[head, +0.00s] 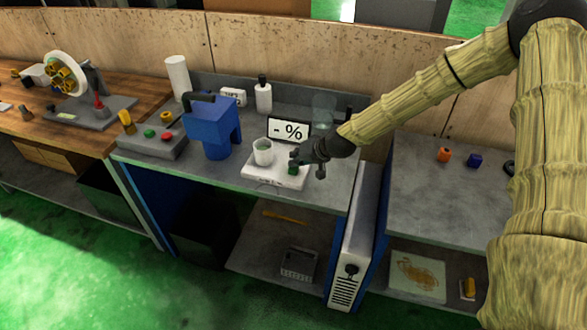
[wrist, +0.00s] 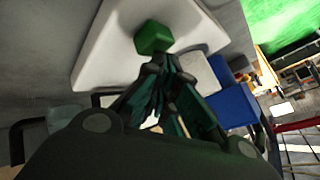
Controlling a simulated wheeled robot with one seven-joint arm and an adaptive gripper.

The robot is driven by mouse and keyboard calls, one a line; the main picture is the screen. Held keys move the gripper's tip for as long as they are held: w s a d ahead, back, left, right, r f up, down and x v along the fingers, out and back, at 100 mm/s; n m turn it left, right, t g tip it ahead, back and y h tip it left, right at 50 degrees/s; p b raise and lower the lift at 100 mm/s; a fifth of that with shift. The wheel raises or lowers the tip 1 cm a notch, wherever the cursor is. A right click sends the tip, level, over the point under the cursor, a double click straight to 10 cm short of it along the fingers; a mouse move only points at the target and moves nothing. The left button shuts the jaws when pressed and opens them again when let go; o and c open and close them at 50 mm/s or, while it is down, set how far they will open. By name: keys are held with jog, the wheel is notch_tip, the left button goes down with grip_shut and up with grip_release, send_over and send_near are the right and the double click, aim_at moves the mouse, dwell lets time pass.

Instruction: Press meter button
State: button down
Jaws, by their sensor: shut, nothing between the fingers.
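The meter (head: 262,175) is a white flat base on the grey bench, with a display (head: 289,130) behind it reading "- %". A white cup (head: 263,152) stands on the left part of the base. The green button (head: 293,169) is on the right part; in the wrist view the green button (wrist: 153,37) is a green block on the white base (wrist: 95,62). My gripper (head: 318,168) is shut and empty, right beside the button. In the wrist view my gripper's tips (wrist: 155,65) are close to the button's edge; I cannot tell if they touch.
The bench front before the meter is clear.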

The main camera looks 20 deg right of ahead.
jog(key=shift+f+b, duration=0.35)
jog(key=shift+f, duration=0.1)
dwell(0.4)
jog(key=shift+r, duration=0.15)
jog(key=shift+r+p, duration=0.6)
jog(key=shift+r, duration=0.3)
jog(key=shift+r, duration=0.1)
jog(key=shift+r+p, duration=1.45)
jog(key=shift+r, duration=0.95)
jog(key=shift+s+f, duration=0.1)
